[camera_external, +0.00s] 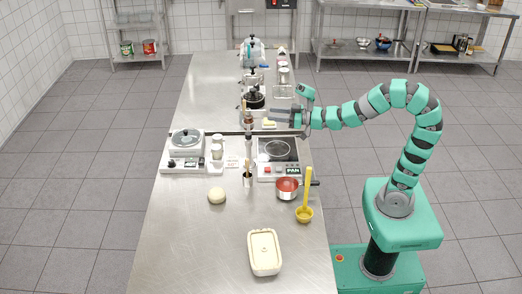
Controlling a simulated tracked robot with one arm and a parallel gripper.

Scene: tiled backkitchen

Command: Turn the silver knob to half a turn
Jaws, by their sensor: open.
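I cannot make out a silver knob for certain at this size. The left cooker (172,161), a white unit with a lidded pot (186,138) on it, has small dark and red controls along its front edge. My gripper (284,116) is open and points left over the counter, beyond the right hotplate. It is apart from the front controls of both cookers. Its fingertips are small and partly merge with the things behind.
A dark pot (254,100) and a yellow item (269,125) are close to my gripper. The counter's front left (190,245) is clear.

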